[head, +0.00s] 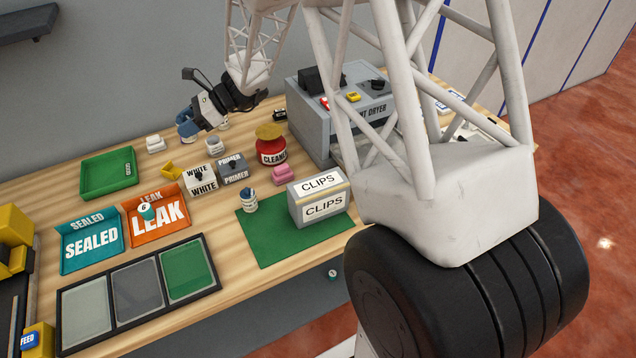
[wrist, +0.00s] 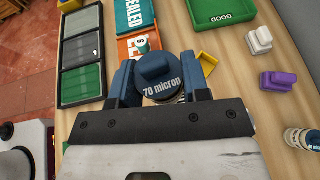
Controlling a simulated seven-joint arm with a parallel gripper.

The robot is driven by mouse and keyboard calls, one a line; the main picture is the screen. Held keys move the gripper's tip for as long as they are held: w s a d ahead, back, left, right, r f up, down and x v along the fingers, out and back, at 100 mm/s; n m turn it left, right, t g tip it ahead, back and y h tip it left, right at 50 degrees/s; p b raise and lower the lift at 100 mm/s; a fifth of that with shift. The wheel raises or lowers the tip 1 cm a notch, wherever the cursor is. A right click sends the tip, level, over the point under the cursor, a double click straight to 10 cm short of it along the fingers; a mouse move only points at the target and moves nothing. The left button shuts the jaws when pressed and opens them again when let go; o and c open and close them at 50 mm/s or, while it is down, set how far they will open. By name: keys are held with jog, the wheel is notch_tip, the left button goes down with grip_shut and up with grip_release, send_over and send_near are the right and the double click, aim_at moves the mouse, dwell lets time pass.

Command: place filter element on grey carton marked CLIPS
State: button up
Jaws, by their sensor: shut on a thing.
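My gripper (head: 190,125) is at the back of the bench, left of the grey machine, held above the table. In the wrist view my gripper (wrist: 165,85) has its blue fingers shut on a filter element (wrist: 162,82) with a blue cap and a label reading "70 micron". In the head view its outline is hard to tell from the blue fingers. The grey carton marked CLIPS (head: 322,207) stands upright on a green mat (head: 275,243), to the right of and nearer than the gripper. Its top looks bare. The carton is not in the wrist view.
A blue-and-white canister (head: 249,202) stands beside the carton's left. The grey dryer (head: 318,115) is right of the gripper.

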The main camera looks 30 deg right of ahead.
jog(key=s+d+r+m+t, duration=0.25)
jog(key=s+d, duration=0.75)
jog(key=d, duration=0.5)
jog(key=m+t+h, duration=0.3)
jog(key=m+t, duration=0.1)
send_over(320, 184)
jog(key=shift+f, duration=0.2)
jog(key=shift+f, duration=2.05)
jog(key=shift+f+n, duration=0.25)
jog(key=shift+f, duration=1.7)
jog(key=shift+f, duration=0.15)
